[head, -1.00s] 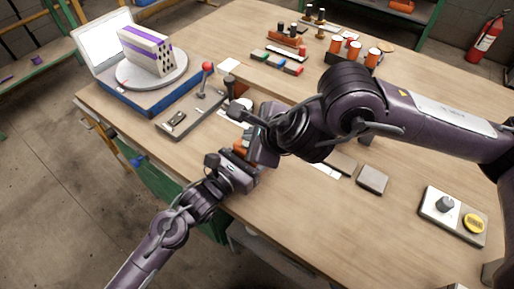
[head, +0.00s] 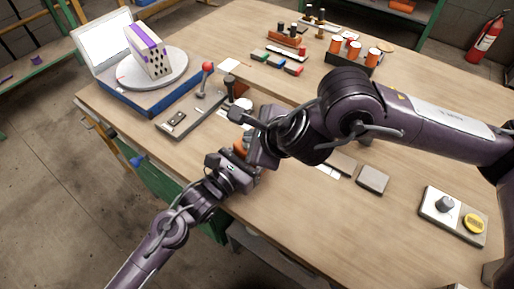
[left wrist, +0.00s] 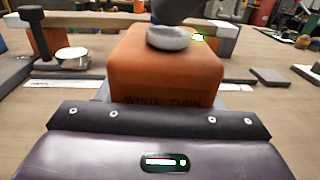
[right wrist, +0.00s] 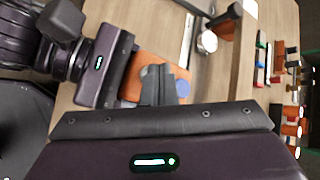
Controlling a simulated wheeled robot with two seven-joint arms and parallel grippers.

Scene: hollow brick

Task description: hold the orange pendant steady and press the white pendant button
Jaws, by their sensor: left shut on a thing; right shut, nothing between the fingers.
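The orange pendant (left wrist: 165,75) stands upright in the left wrist view, with dark lettering on its near face. My left gripper (head: 240,154) is shut on it; the pendant is mostly hidden in the head view. The round pale button (left wrist: 168,39) is on the pendant's top. A dark fingertip of my right gripper (right wrist: 160,84) is right over the button and seems to meet it; I cannot tell how far it is pushed in. My right gripper is shut and empty. The orange pendant also shows in the right wrist view (right wrist: 150,62), behind the right fingers.
A hollow brick (head: 149,52) with purple bands stands on a round turntable (head: 172,72) on a blue base. A red-knobbed lever (head: 207,67) stands nearby. A control box with a yellow button (head: 474,223) lies at the right.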

